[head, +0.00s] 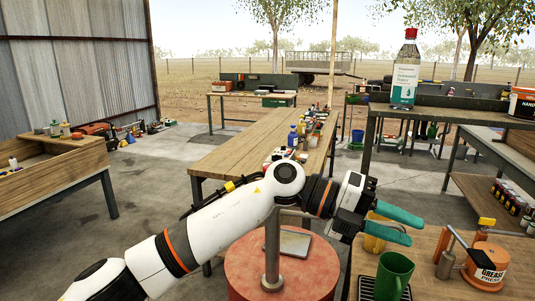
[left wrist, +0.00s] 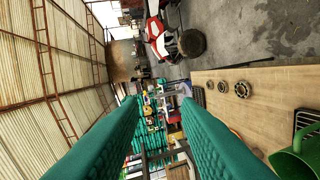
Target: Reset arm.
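My left arm comes in from the lower left of the head view and reaches over to the right. Its gripper (head: 407,227) has two teal fingers, apart with nothing visible between them, above the left part of the right-hand workbench (head: 432,262). In the left wrist view the same fingers (left wrist: 160,104) stand well apart with a clear gap. My right gripper shows in neither view.
A green mug (head: 393,277) stands just below the left gripper, and a yellow mug (head: 376,232) is partly hidden behind it. An orange grease press (head: 485,266) stands to the right. A clear bottle (head: 405,72) stands on the shelf (head: 450,114) above.

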